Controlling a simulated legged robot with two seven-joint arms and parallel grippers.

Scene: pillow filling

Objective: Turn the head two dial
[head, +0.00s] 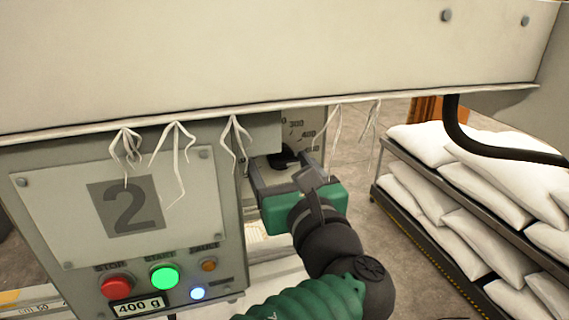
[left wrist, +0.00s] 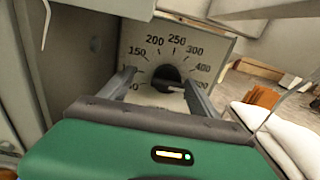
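The black dial knob (left wrist: 166,77) sits on a light scale plate (left wrist: 190,48) with numbers from about 50 up past 400. A pale pointer mark on the knob seems to face the lower right, towards the high numbers. The knob also shows in the head view (head: 283,158), partly behind my gripper. My green left gripper (head: 284,172) is open, with one finger on each side of the knob. In the left wrist view, my left gripper (left wrist: 160,90) has its fingertips near the plate, and I see gaps between fingers and knob. My right gripper is not in view.
A panel marked 2 (head: 130,208) has red, green and orange buttons, a lit blue lamp and a "400 g" label. A wide beige housing (head: 280,60) with hanging white threads overhangs it. Shelves of white pillows (head: 455,180) stand at right, beside a black hose (head: 490,148).

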